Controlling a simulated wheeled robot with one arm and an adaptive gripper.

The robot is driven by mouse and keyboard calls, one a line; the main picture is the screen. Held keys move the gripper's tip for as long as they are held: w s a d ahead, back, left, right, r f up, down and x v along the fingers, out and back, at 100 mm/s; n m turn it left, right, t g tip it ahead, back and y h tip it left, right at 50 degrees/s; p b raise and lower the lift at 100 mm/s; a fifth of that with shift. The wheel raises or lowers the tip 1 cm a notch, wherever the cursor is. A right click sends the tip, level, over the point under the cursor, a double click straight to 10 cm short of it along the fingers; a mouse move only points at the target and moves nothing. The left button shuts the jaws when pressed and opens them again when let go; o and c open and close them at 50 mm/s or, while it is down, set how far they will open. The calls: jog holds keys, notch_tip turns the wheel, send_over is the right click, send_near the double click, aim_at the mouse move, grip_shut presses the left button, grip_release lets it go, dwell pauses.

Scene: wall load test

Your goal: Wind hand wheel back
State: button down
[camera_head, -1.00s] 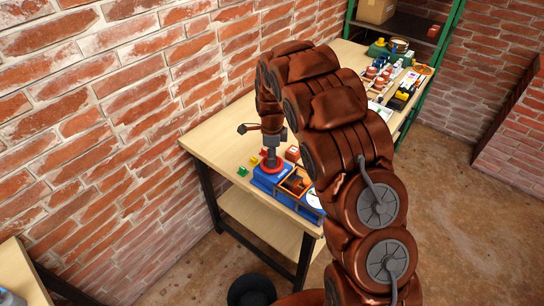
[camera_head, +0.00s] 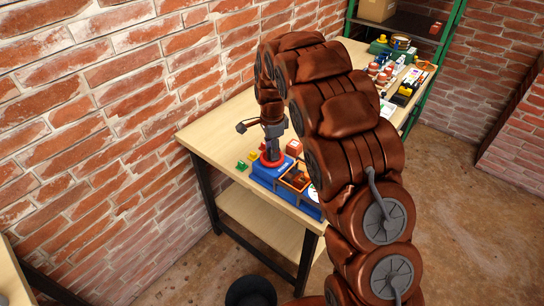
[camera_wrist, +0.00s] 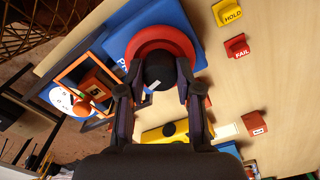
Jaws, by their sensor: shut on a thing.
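The red hand wheel (camera_wrist: 181,41) sits on a blue device on the table and shows in the wrist view; in the head view the wheel (camera_head: 271,161) is seen beneath my gripper. My gripper (camera_wrist: 160,75) is over the wheel, its two fingers closed on the dark round hub or knob (camera_wrist: 158,68) at the wheel's middle. The blue device (camera_head: 276,179) carries white lettering, partly hidden. The exact finger contact is hard to see in the head view.
Beside the wheel stands an orange frame (camera_wrist: 60,78) with a dial. Yellow HOLD (camera_wrist: 229,13) and red FAIL (camera_wrist: 237,46) blocks lie on the table close by. A yellow object (camera_wrist: 165,131) lies under my gripper. A brick wall (camera_head: 90,130) runs behind the table.

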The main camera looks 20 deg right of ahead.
jog(key=n+b, duration=0.4)
jog(key=shift+f+n, duration=0.2)
jog(key=shift+n, duration=0.1)
jog(key=n+b, duration=0.2)
jog(key=n, duration=0.1)
jog(key=shift+n, duration=0.3)
jog(key=n+b, duration=0.2)
jog(key=n, duration=0.1)
jog(key=shift+r+n, duration=0.15)
jog(key=shift+n, duration=0.15)
jog(key=n+b, duration=0.1)
jog(key=n, duration=0.3)
jog(key=shift+n+b, duration=0.3)
jog(key=shift+b, duration=0.1)
jog(key=n, duration=0.4)
jog(key=shift+b, duration=0.4)
jog(key=n, duration=0.4)
jog(key=shift+r, duration=0.1)
jog(key=n, duration=0.4)
jog(key=shift+n, duration=2.3)
